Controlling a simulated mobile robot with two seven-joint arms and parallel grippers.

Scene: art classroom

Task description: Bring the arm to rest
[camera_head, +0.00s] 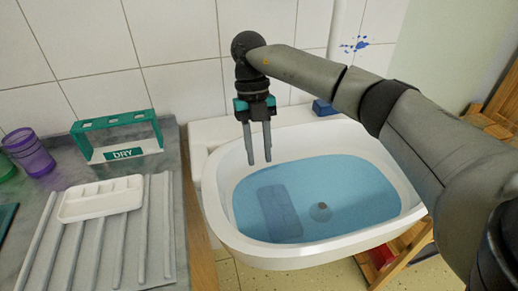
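My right arm (405,120) comes in from the right and reaches over the sink (210,205). My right gripper (259,158) points down above the back left part of the basin. Its two dark fingers stand apart with nothing between them. The sink holds blue water (350,190). A darker rectangular patch (281,212) shows in the water; I cannot tell whether it is a sunken object or a shadow. My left gripper is out of view.
Left of the sink, a white tray (100,198) lies on a ribbed drainboard (158,235). Behind it stands a green rack labelled DRY (118,122). A purple cup (28,155) is at far left. A small blue block (324,107) sits at the sink's back edge. Tiled wall (170,35) rises behind.

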